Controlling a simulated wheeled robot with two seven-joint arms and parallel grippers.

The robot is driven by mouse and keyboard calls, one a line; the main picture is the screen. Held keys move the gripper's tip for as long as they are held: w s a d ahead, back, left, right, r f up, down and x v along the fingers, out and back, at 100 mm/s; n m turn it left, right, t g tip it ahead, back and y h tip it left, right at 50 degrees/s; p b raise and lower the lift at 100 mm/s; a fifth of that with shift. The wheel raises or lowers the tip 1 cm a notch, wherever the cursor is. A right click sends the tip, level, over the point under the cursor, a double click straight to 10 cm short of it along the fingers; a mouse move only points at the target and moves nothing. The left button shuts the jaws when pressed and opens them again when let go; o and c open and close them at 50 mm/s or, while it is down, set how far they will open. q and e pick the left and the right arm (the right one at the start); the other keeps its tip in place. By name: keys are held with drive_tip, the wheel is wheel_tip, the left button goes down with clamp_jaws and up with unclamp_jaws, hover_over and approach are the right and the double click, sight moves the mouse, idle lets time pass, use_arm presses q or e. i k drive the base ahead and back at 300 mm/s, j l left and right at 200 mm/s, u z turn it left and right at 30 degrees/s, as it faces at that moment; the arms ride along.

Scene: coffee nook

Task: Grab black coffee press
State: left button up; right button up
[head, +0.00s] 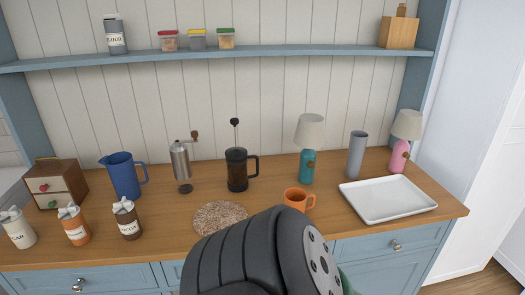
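The black coffee press (237,170) stands upright on the wooden counter, near the back wall, in the middle of the head view. Its plunger rod and knob rise above the lid, and its handle points right. One of my dark arm links fills the bottom middle of the view, in front of the counter and well short of the press. Neither gripper shows in the head view. Nothing is touching the press.
A steel grinder (181,165) stands left of the press and a round mat (220,217) lies in front. An orange mug (297,199), teal lamp (306,165) and white tray (390,198) are to the right. A blue shelf (270,51) runs above.

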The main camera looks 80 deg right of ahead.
sight(236, 160)
drive_tip(key=z, duration=2.55)
